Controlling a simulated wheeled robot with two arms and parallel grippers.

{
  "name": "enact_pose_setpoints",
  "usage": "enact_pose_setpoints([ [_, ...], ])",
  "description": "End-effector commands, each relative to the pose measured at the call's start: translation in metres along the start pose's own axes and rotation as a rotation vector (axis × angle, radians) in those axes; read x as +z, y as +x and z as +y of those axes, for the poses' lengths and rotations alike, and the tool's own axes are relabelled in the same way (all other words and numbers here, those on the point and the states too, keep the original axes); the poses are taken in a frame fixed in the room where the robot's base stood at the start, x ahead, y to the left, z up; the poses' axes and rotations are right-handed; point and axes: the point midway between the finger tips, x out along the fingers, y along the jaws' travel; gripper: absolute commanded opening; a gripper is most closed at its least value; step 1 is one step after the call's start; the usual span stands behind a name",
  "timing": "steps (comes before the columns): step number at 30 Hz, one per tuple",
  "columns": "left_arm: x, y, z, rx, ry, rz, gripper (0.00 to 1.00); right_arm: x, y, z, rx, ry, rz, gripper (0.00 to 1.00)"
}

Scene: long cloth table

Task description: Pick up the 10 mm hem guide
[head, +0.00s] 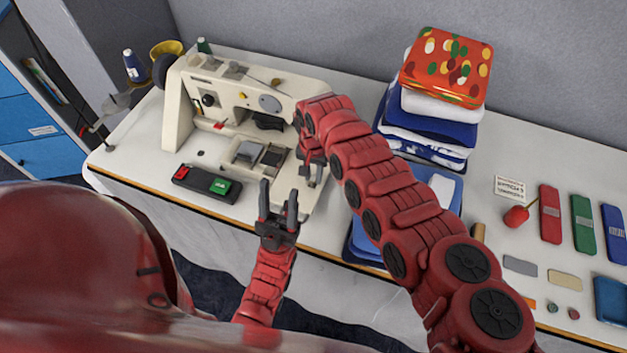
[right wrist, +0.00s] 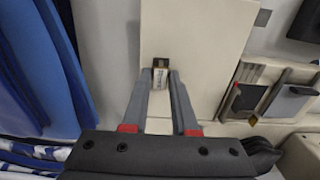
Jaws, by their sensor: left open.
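A small block (right wrist: 160,78), pale with a dark brown end, lies on the beige sewing machine bed in the right wrist view; its marking is too small to read, so I cannot tell whether it is the 10 mm hem guide. My right gripper (head: 312,180) points down over the right end of the machine bed. Its fingers (right wrist: 160,88) are apart, one on each side of the block, with no clear contact. The block is not discernible in the head view. My left gripper (head: 278,205) is open and empty, fingers up, by the table's front edge.
The sewing machine (head: 240,95) stands left of my right arm. A pedal-like box with red and green buttons (head: 205,184) lies in front. Flat coloured pieces (head: 583,224) lie right.

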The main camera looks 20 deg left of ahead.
Motion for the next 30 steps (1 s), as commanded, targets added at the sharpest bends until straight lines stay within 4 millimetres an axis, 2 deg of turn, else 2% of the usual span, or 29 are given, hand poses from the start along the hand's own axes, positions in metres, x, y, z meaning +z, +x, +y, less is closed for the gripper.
enact_pose_setpoints([
  [1, 0.000, 0.000, 0.000, 0.000, 0.000, 0.000, 0.50, 0.000, 0.000, 0.000, 0.000, 0.000, 0.000, 0.15],
  [3, 0.000, 0.000, 0.000, 0.000, 0.000, 0.000, 0.50, 0.000, 0.000, 0.000, 0.000, 0.000, 0.000, 0.03],
  [4, 0.000, 0.000, 0.000, 0.000, 0.000, 0.000, 0.50, 0.000, 0.000, 0.000, 0.000, 0.000, 0.000, 0.00],
  [20, 0.000, -0.001, 0.000, 0.000, 0.000, 0.000, 0.50, 0.000, -0.005, 0.001, 0.001, 0.001, -0.001, 0.00],
  [26, 0.001, -0.005, 0.000, 0.000, 0.000, 0.000, 0.50, -0.002, -0.028, 0.001, -0.004, 0.004, 0.003, 0.00],
  [30, 0.003, -0.016, 0.001, 0.000, 0.000, 0.000, 0.50, -0.002, -0.053, -0.001, -0.005, 0.002, 0.004, 0.00],
])
